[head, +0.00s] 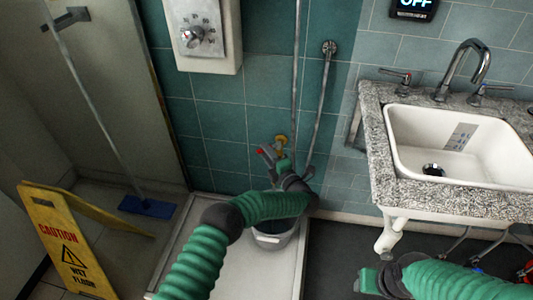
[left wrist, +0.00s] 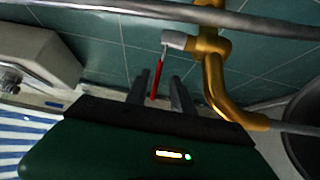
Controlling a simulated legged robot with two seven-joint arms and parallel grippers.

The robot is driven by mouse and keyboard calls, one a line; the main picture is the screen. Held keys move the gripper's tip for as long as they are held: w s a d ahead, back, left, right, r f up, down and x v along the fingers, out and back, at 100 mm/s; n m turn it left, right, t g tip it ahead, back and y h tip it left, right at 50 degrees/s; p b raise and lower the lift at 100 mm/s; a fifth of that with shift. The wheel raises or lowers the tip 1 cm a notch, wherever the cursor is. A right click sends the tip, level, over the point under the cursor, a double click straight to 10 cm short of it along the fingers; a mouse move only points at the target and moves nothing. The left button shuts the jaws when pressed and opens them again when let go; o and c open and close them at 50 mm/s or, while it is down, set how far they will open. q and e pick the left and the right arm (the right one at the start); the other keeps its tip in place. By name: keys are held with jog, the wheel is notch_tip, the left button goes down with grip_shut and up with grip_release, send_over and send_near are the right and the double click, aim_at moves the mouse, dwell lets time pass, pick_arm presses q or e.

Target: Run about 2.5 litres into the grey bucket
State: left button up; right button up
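The grey bucket (head: 272,241) stands in the white tray below the tap, partly hidden by my left arm. The brass tap (head: 281,140) is on the tiled wall above it; it also shows in the left wrist view (left wrist: 210,45). Its red lever (left wrist: 157,78) lies between the two fingers of my left gripper (left wrist: 160,93), which are apart with gaps beside the lever. In the head view my left gripper (head: 272,158) is at the tap. My right gripper (head: 368,282) is low at bottom centre-right, its fingers unclear. Any water flow or level cannot be made out.
A white sink (head: 455,190) in a speckled counter is at the right. A display reading OFF (head: 414,5) is on the wall above. A dial box (head: 202,30) hangs at upper left. A yellow wet-floor sign (head: 65,245) and a blue mop (head: 148,206) stand at the left.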

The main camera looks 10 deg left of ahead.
pick_arm(q)
jog(key=shift+r, duration=0.15)
jog(key=p+v, duration=0.5)
jog(key=v, duration=1.2)
dwell(6.2)
